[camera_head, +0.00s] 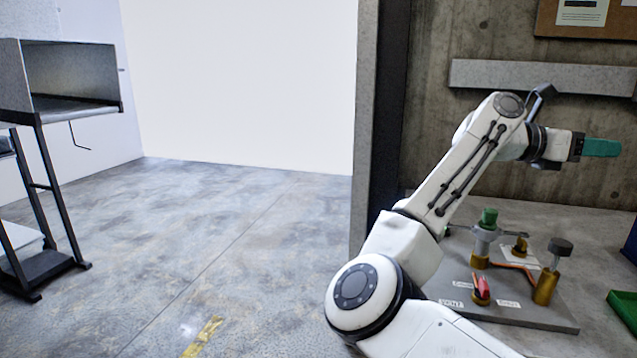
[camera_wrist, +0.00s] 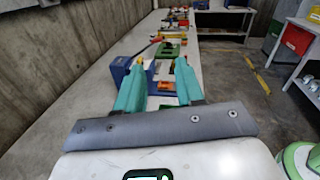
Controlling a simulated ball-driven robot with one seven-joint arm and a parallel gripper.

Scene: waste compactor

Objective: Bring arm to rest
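My gripper (camera_head: 601,147) is at the upper right of the head view, raised in the air above the bench and pointing right. Its teal fingers also show in the wrist view (camera_wrist: 158,88), apart, with a gap between them. Nothing is held in the gap; the items seen through it lie on the bench beyond. My white arm stretches up and to the right, bent at the elbow, over the left part of the bench.
A grey plate (camera_head: 510,318) with brass and green-capped fittings sits on the bench below my arm. A dark post (camera_head: 385,110) stands left of the arm. A concrete wall (camera_head: 500,40) is behind. Open floor (camera_head: 230,230) lies left, with a metal stand (camera_head: 75,105) beyond.

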